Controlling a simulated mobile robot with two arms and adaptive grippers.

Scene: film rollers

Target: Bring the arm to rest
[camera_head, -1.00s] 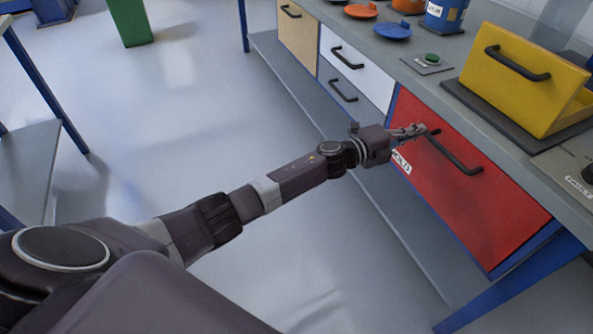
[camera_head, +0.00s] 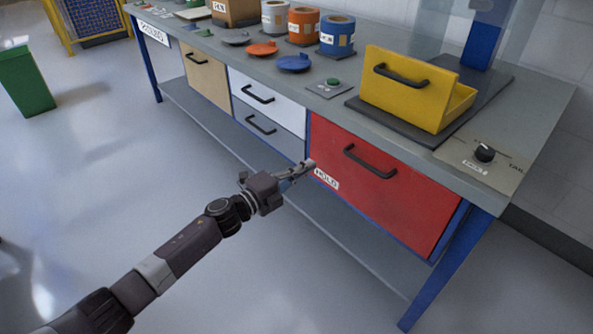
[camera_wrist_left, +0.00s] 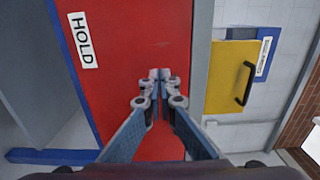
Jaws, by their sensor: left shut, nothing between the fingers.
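My left gripper (camera_head: 306,166) is in front of the left edge of the red drawer front (camera_head: 375,190), near its HOLD label (camera_head: 326,179). In the left wrist view the gripper (camera_wrist_left: 160,74) has its fingertips together with nothing between them, against the red front (camera_wrist_left: 120,30). The black drawer handle (camera_head: 368,162) is to the right of the gripper and apart from it. The red drawer looks closed. My left arm reaches in from the lower left. My right gripper does not show.
A yellow bin (camera_head: 405,92) stands on the grey bench (camera_head: 520,100). Open floor (camera_head: 120,190) lies left of the bench, with a green bin (camera_head: 25,82) beyond.

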